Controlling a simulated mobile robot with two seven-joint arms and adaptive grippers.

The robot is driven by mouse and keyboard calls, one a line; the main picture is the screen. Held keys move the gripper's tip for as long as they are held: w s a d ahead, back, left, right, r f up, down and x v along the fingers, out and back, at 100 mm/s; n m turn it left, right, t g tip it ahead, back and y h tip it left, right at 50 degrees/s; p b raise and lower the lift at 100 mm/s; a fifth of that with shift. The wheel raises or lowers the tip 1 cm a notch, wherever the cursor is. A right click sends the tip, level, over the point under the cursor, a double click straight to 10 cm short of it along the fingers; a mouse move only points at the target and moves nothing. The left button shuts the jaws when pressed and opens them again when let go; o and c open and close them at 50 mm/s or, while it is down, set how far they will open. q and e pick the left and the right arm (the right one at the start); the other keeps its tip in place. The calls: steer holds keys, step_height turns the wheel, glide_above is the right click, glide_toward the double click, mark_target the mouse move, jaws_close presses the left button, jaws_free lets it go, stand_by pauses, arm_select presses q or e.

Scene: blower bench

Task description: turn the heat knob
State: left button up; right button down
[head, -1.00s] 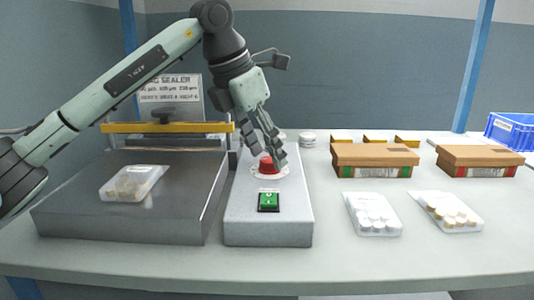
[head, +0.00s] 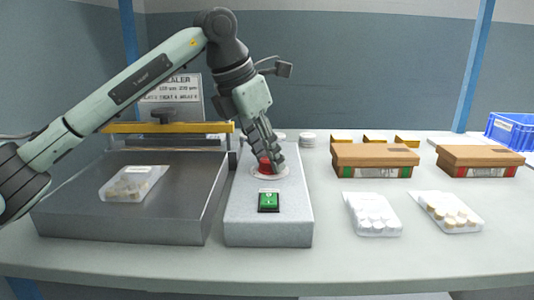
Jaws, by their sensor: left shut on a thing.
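The red heat knob (head: 265,165) stands on a pale round dial (head: 270,172) on top of the grey control box (head: 268,222). My left gripper (head: 265,160) reaches down from above and is shut on the knob, with its fingers covering part of it. The knob's pointer and the dial's marks are too small to read. A green switch (head: 268,201) sits in front of the dial on the same box. My right gripper is not in view.
The bag sealer (head: 120,215) with its yellow bar (head: 165,127) stands left of the control box, a clear bag (head: 133,184) on its plate. Two bags (head: 372,214) (head: 447,212) and two cartons (head: 374,160) (head: 480,161) lie to the right. A blue crate (head: 510,131) stands far right.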

arm_select(q)
steer(key=shift+r+m+g+p, duration=0.1)
steer(key=shift+m+g+p, duration=0.2)
steer(key=shift+m, duration=0.3)
steer(key=m+p, duration=0.1)
steer(key=m, duration=0.1)
steer(key=shift+w+m+g+h, duration=0.1)
steer(key=shift+m+g+h, duration=0.2)
steer(key=shift+g+h, duration=0.1)
steer(key=shift+m+g+p, duration=0.4)
steer(key=shift+m+p, duration=0.25)
steer(key=shift+m, duration=0.45)
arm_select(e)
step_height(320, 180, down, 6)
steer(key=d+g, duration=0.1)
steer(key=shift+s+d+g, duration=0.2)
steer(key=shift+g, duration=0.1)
arm_select(q)
steer(key=o, duration=1.2)
steer(key=shift+c, duration=0.2)
steer(key=v, duration=1.2)
